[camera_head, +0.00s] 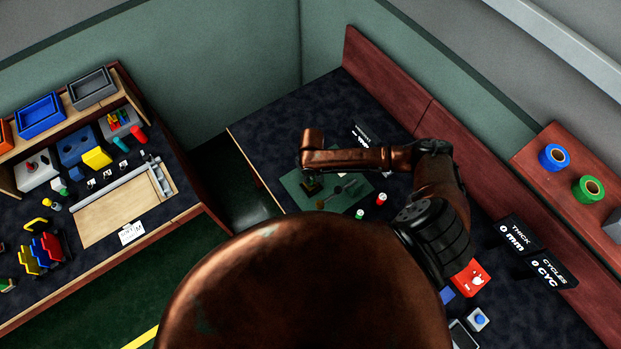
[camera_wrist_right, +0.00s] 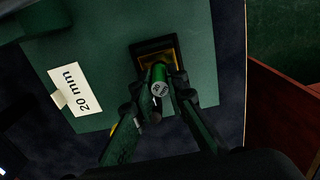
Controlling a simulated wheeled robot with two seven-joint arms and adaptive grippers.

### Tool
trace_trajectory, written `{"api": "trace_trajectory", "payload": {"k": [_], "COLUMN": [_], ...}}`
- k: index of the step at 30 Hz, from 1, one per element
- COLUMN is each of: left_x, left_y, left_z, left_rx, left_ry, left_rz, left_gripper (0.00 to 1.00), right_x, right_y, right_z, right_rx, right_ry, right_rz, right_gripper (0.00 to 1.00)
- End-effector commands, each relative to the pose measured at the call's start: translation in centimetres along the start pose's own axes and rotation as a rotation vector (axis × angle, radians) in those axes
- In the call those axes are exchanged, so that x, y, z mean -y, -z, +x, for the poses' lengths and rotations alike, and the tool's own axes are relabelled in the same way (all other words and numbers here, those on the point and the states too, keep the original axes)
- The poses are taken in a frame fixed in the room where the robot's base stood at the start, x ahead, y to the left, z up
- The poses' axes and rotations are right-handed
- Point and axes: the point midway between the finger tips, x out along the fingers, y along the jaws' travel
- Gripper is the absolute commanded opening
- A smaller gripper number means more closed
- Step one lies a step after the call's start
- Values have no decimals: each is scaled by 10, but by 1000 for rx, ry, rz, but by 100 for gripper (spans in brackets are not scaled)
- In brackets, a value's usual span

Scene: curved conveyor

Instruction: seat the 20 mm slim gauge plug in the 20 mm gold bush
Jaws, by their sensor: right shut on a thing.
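My right gripper (camera_wrist_right: 156,92) points down over the green board and is shut on the slim gauge plug (camera_wrist_right: 160,80), a green cylinder whose grey end is marked 20. In the head view the gripper (camera_head: 311,184) is small and dark at the board's left part. The gold bush (camera_wrist_right: 146,48) is a dark square frame with gold inner walls, just beyond the fingertips. The plug's far end overlaps the bush opening; I cannot tell how deep it sits. A white 20 mm label (camera_wrist_right: 76,88) lies left of the bush. My left gripper is not in view.
The green board (camera_head: 349,201) lies on the dark bench and holds small dark items. A red box (camera_head: 472,278) sits further right. A separate workbench (camera_head: 70,280) stands left.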

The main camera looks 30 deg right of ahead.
Motion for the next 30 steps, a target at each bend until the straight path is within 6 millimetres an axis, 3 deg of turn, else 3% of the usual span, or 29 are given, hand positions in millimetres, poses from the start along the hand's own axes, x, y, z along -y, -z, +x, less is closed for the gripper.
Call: {"api": "trace_trajectory", "payload": {"k": [6,7,14,23,30], "left_x": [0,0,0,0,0], "left_y": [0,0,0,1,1], "left_z": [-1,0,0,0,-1], "left_rx": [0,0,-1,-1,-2], "left_ry": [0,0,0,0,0], "left_rz": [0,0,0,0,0], "left_gripper": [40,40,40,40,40], "right_x": [0,0,0,0,0], "right_y": [0,0,0,0,1], "right_z": [2,2,2,0,-32], "right_rx": [1,1,1,0,-2], "right_ry": [0,0,0,-1,0], "right_rz": [1,0,1,0,0], "right_gripper": [0,15,31,31,31]}}
